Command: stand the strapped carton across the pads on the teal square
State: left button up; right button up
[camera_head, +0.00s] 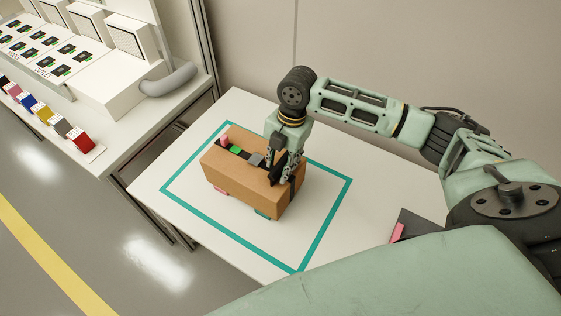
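The brown strapped carton (240,189) lies inside the teal square (325,226) on a white table. A black strap runs along its top, with a green piece (235,149) and a grey piece (256,160) on it. My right gripper (286,174) points down at the carton's right end, at the strap. Its fingertips overlap dark parts there, so its grip is unclear. My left gripper is out of view.
A dark box with a pink edge (397,232) stands at the table's right, beside my arm. A bench (125,135) at the left holds several coloured blocks and white devices. Bare white table (160,180) surrounds the square; a wall stands behind.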

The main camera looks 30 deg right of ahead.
notch_tip(320, 180, up, 13)
jog(key=d+b, duration=0.2)
jog(key=shift+f, duration=0.15)
jog(key=shift+f, duration=0.1)
dwell(0.5)
